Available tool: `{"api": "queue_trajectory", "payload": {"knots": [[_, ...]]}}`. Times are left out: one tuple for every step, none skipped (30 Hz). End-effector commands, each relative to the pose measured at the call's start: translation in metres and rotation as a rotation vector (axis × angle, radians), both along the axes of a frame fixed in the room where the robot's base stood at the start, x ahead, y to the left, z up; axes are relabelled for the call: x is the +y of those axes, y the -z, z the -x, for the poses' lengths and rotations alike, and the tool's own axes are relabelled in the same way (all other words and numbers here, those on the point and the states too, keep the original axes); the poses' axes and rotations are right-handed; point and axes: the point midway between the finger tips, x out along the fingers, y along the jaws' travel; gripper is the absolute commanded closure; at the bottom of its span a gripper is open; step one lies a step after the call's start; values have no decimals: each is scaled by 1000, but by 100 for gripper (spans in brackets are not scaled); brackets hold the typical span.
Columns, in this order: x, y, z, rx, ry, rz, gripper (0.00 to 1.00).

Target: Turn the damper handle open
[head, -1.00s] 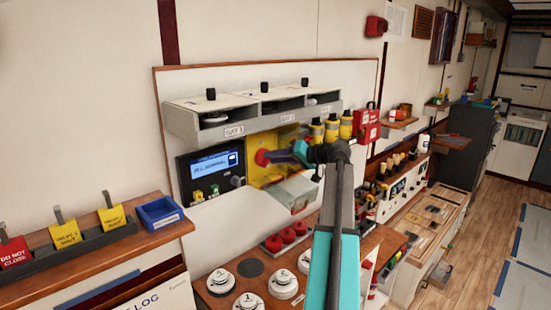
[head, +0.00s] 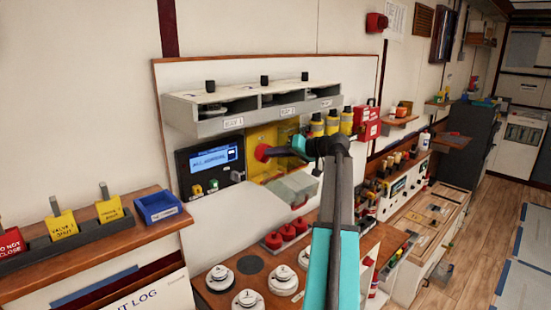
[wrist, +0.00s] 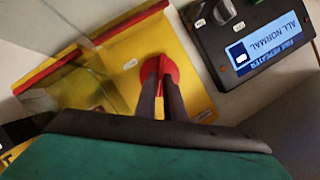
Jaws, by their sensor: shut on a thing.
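The red damper handle (wrist: 161,72) is a round red knob with a raised grip bar, mounted on a yellow plate (wrist: 196,97). In the head view the handle (head: 261,153) shows at the left part of the yellow plate (head: 258,137). My gripper (wrist: 161,84) is shut on the handle's bar, one dark finger on each side. In the head view my gripper (head: 268,152) reaches it from the right. The fingers hide part of the bar. A clear cover (wrist: 75,82) hangs beside the handle, off its face.
A dark panel reading ALL NORMAL (head: 212,157) is close left of the plate. A grey bay shelf (head: 235,120) juts out above. Yellow-banded cylinders (head: 332,124) stand to the right. Red knobs (head: 287,232) and white round detectors (head: 248,300) sit on the counter below.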

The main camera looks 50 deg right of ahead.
Motion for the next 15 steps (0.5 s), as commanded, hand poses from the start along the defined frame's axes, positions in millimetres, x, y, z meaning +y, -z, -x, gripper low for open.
{"api": "queue_trajectory", "payload": {"knots": [[1,4,0,1,-1,25,100],[1,4,0,2,-1,40,100],[1,4,0,4,-2,61,100],[2,4,0,6,-1,77,100],[2,4,0,6,-2,93,100],[2,4,0,7,-1,116,100],[3,4,0,9,-1,133,100],[3,4,0,10,-1,152,100],[3,4,0,12,-1,175,100],[3,4,0,13,-1,192,100],[3,3,0,15,0,212,100],[4,3,0,16,0,235,100],[4,3,0,17,1,253,100],[4,3,0,19,0,272,100],[5,3,0,20,-1,297,100]]}}
